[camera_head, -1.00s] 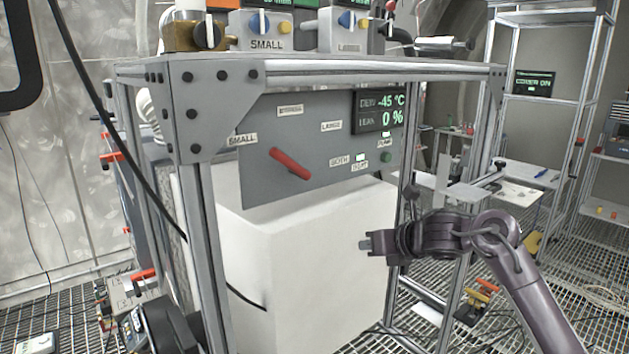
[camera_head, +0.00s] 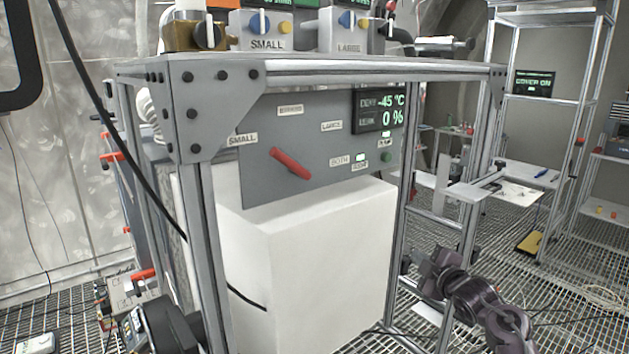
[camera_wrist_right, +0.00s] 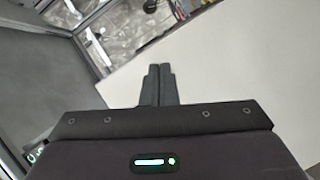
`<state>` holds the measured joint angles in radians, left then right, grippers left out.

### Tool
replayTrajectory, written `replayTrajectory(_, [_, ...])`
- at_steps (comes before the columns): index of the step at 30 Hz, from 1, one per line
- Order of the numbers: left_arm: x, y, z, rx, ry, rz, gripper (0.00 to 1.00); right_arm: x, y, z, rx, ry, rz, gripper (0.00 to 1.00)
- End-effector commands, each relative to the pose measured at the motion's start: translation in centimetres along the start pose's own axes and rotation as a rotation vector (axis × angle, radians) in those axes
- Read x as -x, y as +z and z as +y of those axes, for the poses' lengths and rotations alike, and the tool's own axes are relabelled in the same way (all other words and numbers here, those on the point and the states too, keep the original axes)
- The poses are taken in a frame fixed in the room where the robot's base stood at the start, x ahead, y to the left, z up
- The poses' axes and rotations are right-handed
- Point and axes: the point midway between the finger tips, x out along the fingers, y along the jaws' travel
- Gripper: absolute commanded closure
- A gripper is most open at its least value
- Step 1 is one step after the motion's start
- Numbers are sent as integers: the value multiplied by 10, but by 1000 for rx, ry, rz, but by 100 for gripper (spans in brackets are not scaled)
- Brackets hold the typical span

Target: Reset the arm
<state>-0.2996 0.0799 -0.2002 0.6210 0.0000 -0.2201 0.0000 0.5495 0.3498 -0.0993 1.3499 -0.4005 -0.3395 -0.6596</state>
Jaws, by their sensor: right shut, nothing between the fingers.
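My right arm is dark purple-grey and sits low at the right of the head view. Its gripper (camera_head: 412,264) is at the left end of the arm, right of the white block (camera_head: 330,262) and near the frame's right post. In the right wrist view the two dark fingers (camera_wrist_right: 157,72) lie together with nothing between them, and a large pale surface fills the area beyond. My left gripper is not in view.
A grey panel (camera_head: 335,170) with a red handle (camera_head: 290,163) sits inside the metal frame (camera_head: 205,240), above the white block. A display (camera_head: 379,110) reads -45 °C and 0 %. Shelving (camera_head: 480,120) stands behind at the right. Cables lie on the grated floor.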

Motion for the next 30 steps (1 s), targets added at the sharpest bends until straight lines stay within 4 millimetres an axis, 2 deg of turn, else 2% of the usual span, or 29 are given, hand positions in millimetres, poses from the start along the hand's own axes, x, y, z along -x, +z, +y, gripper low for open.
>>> replayTrajectory(1, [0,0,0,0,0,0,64,1,8,18,-141,71,-21,100])
replayTrajectory(6, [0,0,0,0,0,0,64,12,37,70,-578,308,-34,100])
replayTrajectory(8, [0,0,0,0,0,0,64,19,47,86,-715,390,-20,100])
replayTrajectory(9, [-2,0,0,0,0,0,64,20,55,83,-784,418,-20,100])
replayTrajectory(10, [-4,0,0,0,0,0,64,16,64,58,-782,386,-48,100])
replayTrajectory(14, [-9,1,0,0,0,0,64,10,92,-12,-806,309,-131,100])
replayTrajectory(17, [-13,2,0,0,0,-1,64,11,115,-73,-827,245,-202,100])
replayTrajectory(18, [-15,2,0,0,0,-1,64,13,125,-100,-836,217,-233,100])
replayTrajectory(20, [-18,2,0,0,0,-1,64,18,139,-142,-850,174,-281,100])
replayTrajectory(24, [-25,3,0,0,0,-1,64,39,169,-244,-879,69,-397,100])
replayTrajectory(26, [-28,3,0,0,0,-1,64,52,180,-287,-890,23,-447,100])
replayTrajectory(27, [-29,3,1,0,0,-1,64,62,187,-316,-897,-7,-481,100])
replayTrajectory(29, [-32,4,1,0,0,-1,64,79,196,-358,-907,-53,-530,100])
replayTrajectory(30, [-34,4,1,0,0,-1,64,92,201,-386,-913,-84,-562,100])
